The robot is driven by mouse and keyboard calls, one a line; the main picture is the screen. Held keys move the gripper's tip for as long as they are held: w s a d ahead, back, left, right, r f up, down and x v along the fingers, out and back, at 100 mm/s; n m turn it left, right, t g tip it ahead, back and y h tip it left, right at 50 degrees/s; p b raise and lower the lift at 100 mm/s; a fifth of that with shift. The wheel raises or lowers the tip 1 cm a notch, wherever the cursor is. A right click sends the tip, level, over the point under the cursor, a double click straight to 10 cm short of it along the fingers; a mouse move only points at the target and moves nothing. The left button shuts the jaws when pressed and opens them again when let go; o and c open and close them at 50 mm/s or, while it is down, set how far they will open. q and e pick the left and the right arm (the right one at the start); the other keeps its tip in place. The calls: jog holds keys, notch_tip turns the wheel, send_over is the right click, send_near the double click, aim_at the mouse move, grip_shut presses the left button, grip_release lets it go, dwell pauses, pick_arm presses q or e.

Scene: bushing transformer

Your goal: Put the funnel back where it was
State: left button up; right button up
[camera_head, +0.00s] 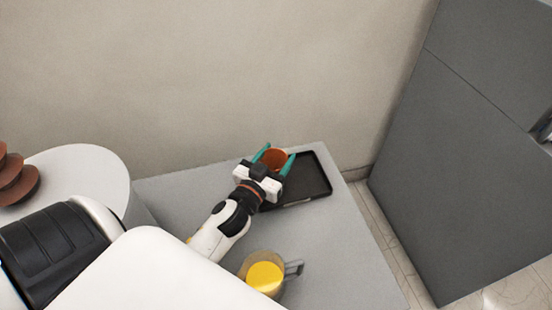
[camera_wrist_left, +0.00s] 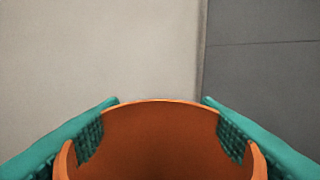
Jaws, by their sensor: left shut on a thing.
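The orange funnel (camera_head: 274,160) is between the teal fingers of my left gripper (camera_head: 277,154), over the far left part of a black tray (camera_head: 316,182) on the grey table. My left gripper is shut on the funnel. In the left wrist view the funnel (camera_wrist_left: 160,135) fills the bottom middle, with a finger of the left gripper (camera_wrist_left: 160,108) against each side. Its lower part is cut off by the frame. I cannot tell whether the funnel touches the tray. My right gripper is not in view.
A clear jug (camera_head: 265,275) of yellow liquid stands on the grey table (camera_head: 335,250), near my left forearm. A beige wall (camera_head: 220,70) rises behind the table. A grey cabinet (camera_head: 470,160) stands at the right. Brown ribbed discs (camera_head: 20,185) stand on a white round surface (camera_head: 85,175) at left.

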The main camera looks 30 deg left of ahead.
pick_arm(q)
jog(key=shift+f, duration=0.15)
jog(key=o, duration=1)
jog(key=shift+o, duration=0.2)
jog(key=shift+r, duration=0.25)
jog(key=s, duration=1.1)
jog(key=shift+s+d+f, duration=0.1)
jog(key=shift+d, duration=0.3)
jog(key=shift+s, duration=0.4)
